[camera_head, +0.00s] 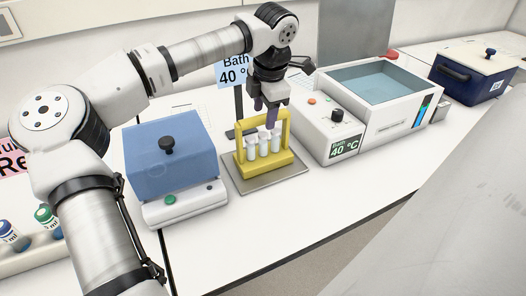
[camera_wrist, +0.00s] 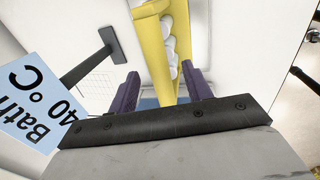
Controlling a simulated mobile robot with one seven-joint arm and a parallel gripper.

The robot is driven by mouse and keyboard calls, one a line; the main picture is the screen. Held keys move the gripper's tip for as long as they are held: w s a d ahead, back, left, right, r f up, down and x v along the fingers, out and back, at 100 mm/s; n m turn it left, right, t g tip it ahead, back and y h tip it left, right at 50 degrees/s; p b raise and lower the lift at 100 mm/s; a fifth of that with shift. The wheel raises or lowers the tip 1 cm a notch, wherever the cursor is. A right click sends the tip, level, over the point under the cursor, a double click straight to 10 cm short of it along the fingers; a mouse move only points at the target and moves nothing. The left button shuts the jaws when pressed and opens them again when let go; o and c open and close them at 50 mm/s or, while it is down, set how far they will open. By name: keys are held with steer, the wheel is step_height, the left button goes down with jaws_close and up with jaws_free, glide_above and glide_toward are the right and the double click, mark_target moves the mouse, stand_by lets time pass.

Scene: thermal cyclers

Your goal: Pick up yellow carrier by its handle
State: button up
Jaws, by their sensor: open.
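The yellow carrier (camera_head: 268,165) stands upright on a grey plate (camera_head: 243,184) on the bench and holds several white-capped tubes (camera_head: 263,145). Its handle (camera_head: 269,113) arches over the tubes. My gripper (camera_head: 265,112) is above the carrier, pointing down, with its purple fingers at the height of the handle bar. In the wrist view the yellow carrier (camera_wrist: 153,50) runs between the two purple fingers of my gripper (camera_wrist: 162,92). The fingers are open, one on each side of it, with gaps visible. Contact is not visible.
A blue-lidded device (camera_head: 170,160) stands left of the carrier. A water bath (camera_head: 375,85) with a "Bath 40 °C" label stands to the right. A sign on a post (camera_head: 238,105) stands close behind. A dark blue box (camera_head: 470,75) is at far right. Bench in front is clear.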

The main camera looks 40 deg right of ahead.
steer(key=f, duration=0.3)
steer(key=d+f, duration=0.1)
steer(key=f, duration=0.1)
steer(key=shift+w+p, duration=0.4)
steer(key=shift+c, duration=0.4)
jaws_close()
steer(key=shift+d, duration=0.1)
